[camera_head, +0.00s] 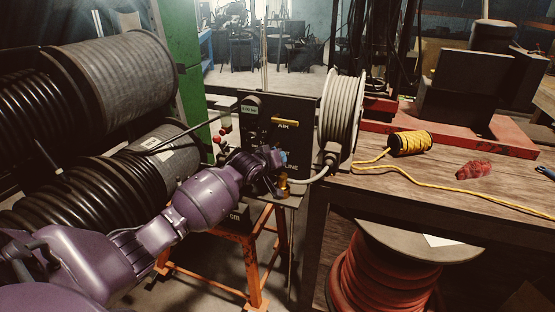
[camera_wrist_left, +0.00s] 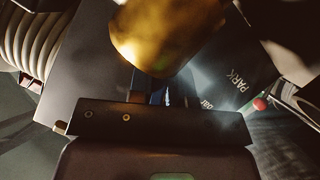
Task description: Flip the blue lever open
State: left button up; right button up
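My purple left arm reaches in from the left. A small blue piece, likely the blue lever (camera_head: 283,157), shows just beyond the gripper's tip. In the left wrist view a large brass cylinder (camera_wrist_left: 165,35) is close in front of the gripper (camera_wrist_left: 150,90) and hides most of the fingers. A dark bluish sliver shows below the cylinder; I cannot tell whether it is the lever or between the fingers. Contact and finger opening are unclear. My right gripper is out of view.
A grey hose reel (camera_head: 340,118) stands right of the panel. The crimper rests on an orange stand (camera_head: 248,250). Large black hose spools (camera_head: 110,75) fill the left side.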

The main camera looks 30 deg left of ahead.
pick_arm(q)
grip_shut()
jog(key=shift+p, duration=0.3)
jog(key=shift+s+a+m+g+y+p, duration=0.1)
jog(key=shift+a+m+g+y+p, duration=0.15)
jog(key=shift+m+p, duration=0.3)
jog(key=shift+a+m+g+y+p, duration=0.15)
jog(key=shift+m+y+p, duration=0.2)
jog(key=shift+p, duration=0.6)
jog(key=shift+a+f+m+y+p, duration=0.1)
jog(key=shift+a+m+y+p, duration=0.1)
jog(key=shift+m+y+p, duration=0.5)
jog(key=shift+m, duration=0.3)
jog(key=shift+s+a+f, duration=0.1)
jog(key=shift+a, duration=0.05)
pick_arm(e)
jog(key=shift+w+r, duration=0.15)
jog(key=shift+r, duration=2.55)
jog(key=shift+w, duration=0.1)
